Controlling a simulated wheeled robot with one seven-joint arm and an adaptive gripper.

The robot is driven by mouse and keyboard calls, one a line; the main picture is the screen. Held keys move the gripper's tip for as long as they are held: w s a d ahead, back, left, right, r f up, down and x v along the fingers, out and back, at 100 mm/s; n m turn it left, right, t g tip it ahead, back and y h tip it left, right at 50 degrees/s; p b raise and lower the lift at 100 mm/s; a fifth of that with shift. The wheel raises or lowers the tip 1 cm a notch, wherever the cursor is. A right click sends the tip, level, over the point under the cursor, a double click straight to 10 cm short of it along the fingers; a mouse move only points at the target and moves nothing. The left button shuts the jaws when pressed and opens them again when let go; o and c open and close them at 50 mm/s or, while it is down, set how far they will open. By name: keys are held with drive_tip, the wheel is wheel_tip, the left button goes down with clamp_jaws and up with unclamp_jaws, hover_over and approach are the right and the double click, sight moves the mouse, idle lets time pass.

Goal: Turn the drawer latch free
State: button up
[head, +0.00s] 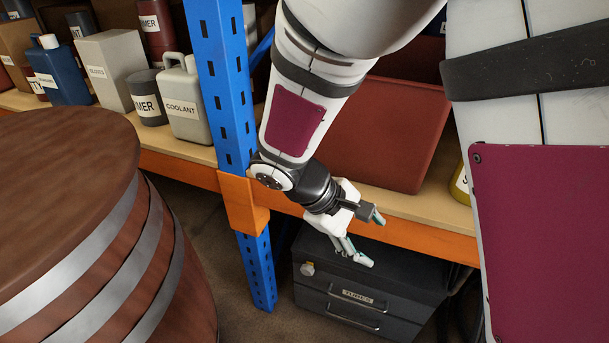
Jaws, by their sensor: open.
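A dark grey drawer unit (400,313) stands on the floor under the shelf, with bar handles on its front and a small pale label. A small light-coloured knob (307,268), which looks like the latch, sits at the upper left of its front. How the latch is turned is too small to tell. My gripper (371,239) is open and empty, its fingers spread, in front of the orange shelf beam. In the picture it lies above and right of the knob, apart from it, over the unit's top. My arm hides part of the shelf behind.
A blue upright post (222,80) and orange beam (420,240) frame the shelf near my arm. A large wooden barrel (70,200) fills the left. A red bin (385,135) and several containers, including a coolant jug (187,112), stand on the shelf.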

drive_tip(key=w+a+f+n+t+h+b, duration=0.2)
drive_tip(key=a+f+n+t+b, duration=0.15)
drive_tip(key=f, duration=0.65)
drive_tip(key=w+a+f+n+t+h+b, duration=0.2)
drive_tip(key=w+a+f+n+b, duration=0.15)
drive_tip(key=f, duration=0.65)
drive_tip(key=n+t+y+b, duration=0.5)
drive_tip(key=n+t+b, duration=0.55)
drive_tip(key=n, duration=0.25)
approach(306, 273)
drive_tip(key=b+x, duration=0.3)
drive_tip(key=x, duration=0.8)
drive_tip(key=shift+r, duration=0.1)
drive_tip(key=c, duration=1.2)
